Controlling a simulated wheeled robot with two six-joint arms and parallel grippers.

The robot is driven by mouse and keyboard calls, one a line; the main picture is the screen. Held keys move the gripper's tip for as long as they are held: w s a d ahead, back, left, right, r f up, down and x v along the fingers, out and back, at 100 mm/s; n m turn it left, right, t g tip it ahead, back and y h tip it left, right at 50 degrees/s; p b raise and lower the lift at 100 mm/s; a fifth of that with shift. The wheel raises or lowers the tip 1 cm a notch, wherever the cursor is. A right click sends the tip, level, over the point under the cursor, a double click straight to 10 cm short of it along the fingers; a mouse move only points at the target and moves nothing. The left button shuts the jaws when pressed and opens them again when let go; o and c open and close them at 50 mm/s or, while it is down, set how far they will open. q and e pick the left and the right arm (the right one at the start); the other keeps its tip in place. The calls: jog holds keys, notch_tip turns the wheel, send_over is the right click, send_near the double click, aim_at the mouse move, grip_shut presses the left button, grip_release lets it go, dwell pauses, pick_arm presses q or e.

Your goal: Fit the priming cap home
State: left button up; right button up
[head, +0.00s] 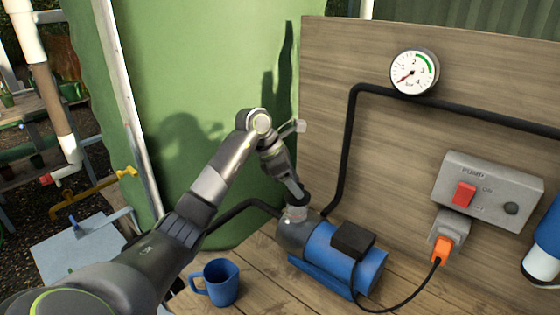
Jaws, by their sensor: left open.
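The blue pump (340,258) with a grey front housing (296,236) sits on the wooden bench. A short pale neck (294,213) stands on top of the grey housing. My left gripper (299,196) points down just above this neck, at the end of my bent arm. Its jaws are open, but the fingers are small and dark here. I cannot make out the priming cap clearly; it may be hidden at the neck by the gripper. I cannot tell whether the gripper touches the neck. My right gripper is not in view.
A blue mug (218,283) stands on the bench front left. A black pipe (346,150) rises beside the gripper to the gauge (414,72), its needle low. The switch box (488,192) and orange plug (442,250) are on the wooden panel. A green tank (190,90) stands behind.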

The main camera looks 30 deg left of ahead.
pick_arm(q)
jog(key=b+v, duration=0.1)
jog(key=v, duration=1.5)
jog(key=shift+s+r, duration=0.15)
jog(key=shift+r, duration=0.1)
jog(key=shift+a+f, duration=0.1)
